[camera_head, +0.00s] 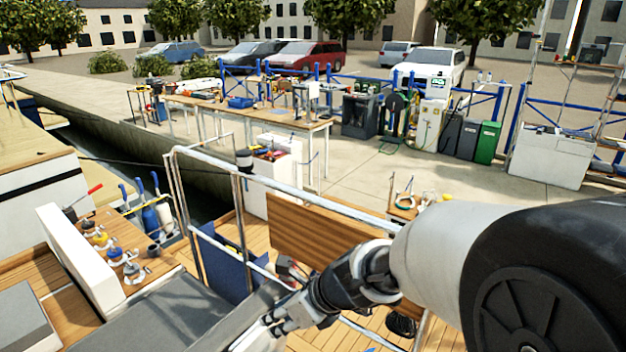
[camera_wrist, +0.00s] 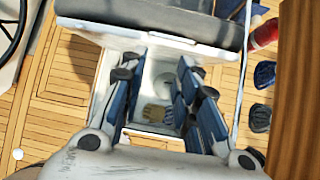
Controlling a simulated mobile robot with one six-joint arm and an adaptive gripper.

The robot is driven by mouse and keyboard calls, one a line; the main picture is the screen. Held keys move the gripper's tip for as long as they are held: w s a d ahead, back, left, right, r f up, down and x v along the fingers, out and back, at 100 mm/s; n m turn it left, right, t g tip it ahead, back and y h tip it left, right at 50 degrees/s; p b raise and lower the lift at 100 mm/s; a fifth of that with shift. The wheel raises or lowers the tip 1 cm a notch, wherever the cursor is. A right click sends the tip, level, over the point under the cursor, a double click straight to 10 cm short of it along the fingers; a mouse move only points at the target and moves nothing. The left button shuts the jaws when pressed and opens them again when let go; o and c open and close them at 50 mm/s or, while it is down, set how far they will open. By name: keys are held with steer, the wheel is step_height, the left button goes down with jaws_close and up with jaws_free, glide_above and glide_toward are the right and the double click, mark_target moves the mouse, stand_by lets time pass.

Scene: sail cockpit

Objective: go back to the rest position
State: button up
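My gripper (camera_head: 268,332) is at the lower middle of the head view, at the end of my arm, which reaches in from the right over the cockpit. In the wrist view my gripper (camera_wrist: 162,88) has its two blue-padded fingers apart, with a clear gap between them. Nothing is held in the gap; a pale surface and a small tan thing show through it, below the fingers. The fingertips in the head view are small and partly lost against the grey surface beside them.
A wooden panel (camera_head: 325,240) and metal rails (camera_head: 290,185) stand close to my arm. A wooden board with winch-like fittings (camera_head: 118,245) is at left. A grey seat top (camera_head: 150,315) lies by the gripper. A long workbench (camera_head: 270,115) stands on the quay.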

steer(key=s+d+f+n+h+b, duration=0.3)
steer(key=s+d+n+b, duration=0.4)
steer(key=s+d+n, duration=0.3)
steer(key=s+d+f+n+h+b, duration=0.3)
steer(key=s+d+f+n+b, duration=0.2)
steer(key=n, duration=1)
steer(key=s+d+b, duration=0.3)
steer(key=s+d, duration=0.2)
steer(key=s, duration=0.1)
steer(key=shift+s+d+f+t+h, duration=0.2)
steer(key=shift+s+f+t+h, duration=0.1)
steer(key=shift+s+f+h, duration=0.1)
steer(key=shift+a, duration=0.1)
